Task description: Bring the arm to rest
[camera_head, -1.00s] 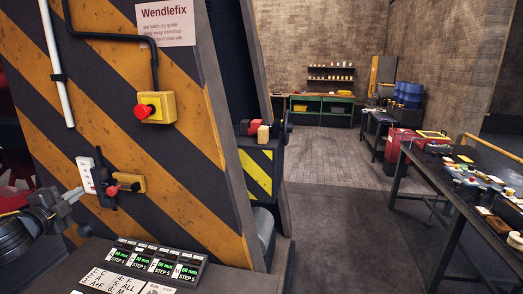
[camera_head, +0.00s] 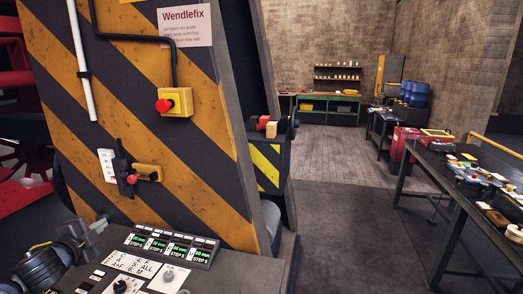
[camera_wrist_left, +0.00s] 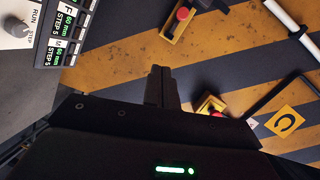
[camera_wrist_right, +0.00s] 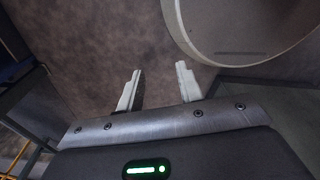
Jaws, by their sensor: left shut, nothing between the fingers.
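My left gripper (camera_head: 98,224) is low at the left of the head view, above the left end of the control console and apart from the striped panel (camera_head: 205,130). It is shut and empty; its fingers lie together in the left wrist view (camera_wrist_left: 160,78). On the panel are a red-handled lever (camera_head: 132,178) and a red button on a yellow box (camera_head: 174,102). My right gripper (camera_wrist_right: 158,82) shows only in the right wrist view. Its fingers are spread apart with nothing between them.
The console (camera_head: 150,268) has several green displays and a knob. A large round pale-rimmed thing (camera_wrist_right: 204,54) is close to the right gripper's fingers. A table with small parts (camera_head: 440,165) stands at the right. The middle floor (camera_head: 340,220) is clear.

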